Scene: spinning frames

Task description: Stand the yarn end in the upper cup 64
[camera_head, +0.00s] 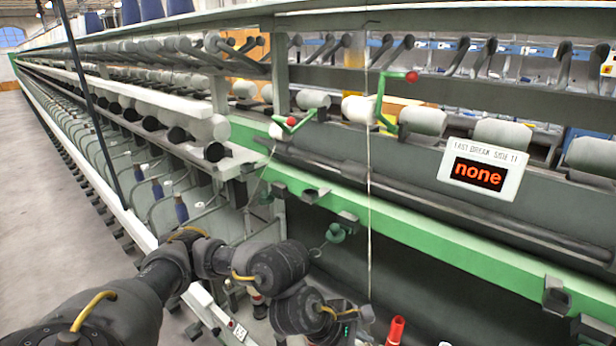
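A thin pale yarn (369,200) hangs almost straight down from a thin hook near the top of the frame to beside the end of my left arm. My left gripper (362,314) is at the bottom centre, next to the yarn's lower end. Its fingers are too small and partly hidden, so I cannot tell whether they hold the yarn. A row of dark round cup-like openings (213,151) runs along the machine at left. No number 64 is readable, so I cannot tell which cup is meant. My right gripper is out of view.
A green rail (440,245) crosses the machine front. Two green levers with red balls, one at the right (382,105) and one at the left (293,122), stick out. A sign (483,172) reads "none". A red tube (396,329) stands near my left gripper. Open floor (50,200) lies left.

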